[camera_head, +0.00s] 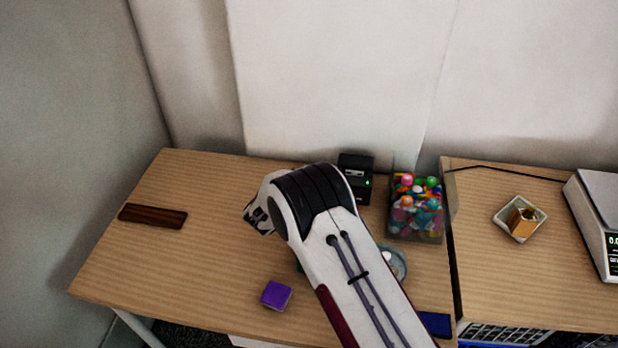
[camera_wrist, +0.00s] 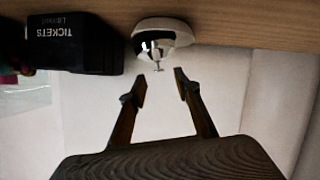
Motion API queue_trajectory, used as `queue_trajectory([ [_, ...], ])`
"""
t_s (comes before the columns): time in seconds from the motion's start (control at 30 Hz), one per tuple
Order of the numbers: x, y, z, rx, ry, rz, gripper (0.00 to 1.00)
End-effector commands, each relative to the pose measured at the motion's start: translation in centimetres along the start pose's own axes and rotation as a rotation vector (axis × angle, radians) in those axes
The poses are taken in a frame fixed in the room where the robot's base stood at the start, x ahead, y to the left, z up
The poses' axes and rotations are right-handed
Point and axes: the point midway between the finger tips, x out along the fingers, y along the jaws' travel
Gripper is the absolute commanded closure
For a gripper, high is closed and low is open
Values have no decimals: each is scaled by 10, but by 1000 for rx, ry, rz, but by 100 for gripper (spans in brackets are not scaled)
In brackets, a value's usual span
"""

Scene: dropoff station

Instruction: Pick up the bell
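The bell (camera_wrist: 162,30) shows in the wrist view, upside down in the picture, with a pale base against the wooden table, a shiny dark and silver dome and a small knob. My gripper (camera_wrist: 156,86) is open, its two fingers apart and nothing between them. The fingertips are just short of the bell's knob, one to each side of it in the picture, and do not appear to touch it. In the head view my arm hides the bell and the gripper's fingers.
A black tickets box (camera_wrist: 72,44) stands close beside the bell; a black device with a green light (camera_head: 356,178) stands at the table's back. A clear bin of colourful balls (camera_head: 414,226), a purple cube (camera_head: 275,295) and a dark wooden block (camera_head: 153,216) are on the table. The left middle is clear.

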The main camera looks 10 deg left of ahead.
Motion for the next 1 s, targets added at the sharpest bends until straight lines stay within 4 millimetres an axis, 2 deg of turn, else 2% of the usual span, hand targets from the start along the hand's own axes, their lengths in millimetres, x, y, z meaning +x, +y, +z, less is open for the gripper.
queue_trajectory([
  [0.43,37,1,1,2,0,0,68],
  [1.0,42,1,1,0,0,0,68],
])
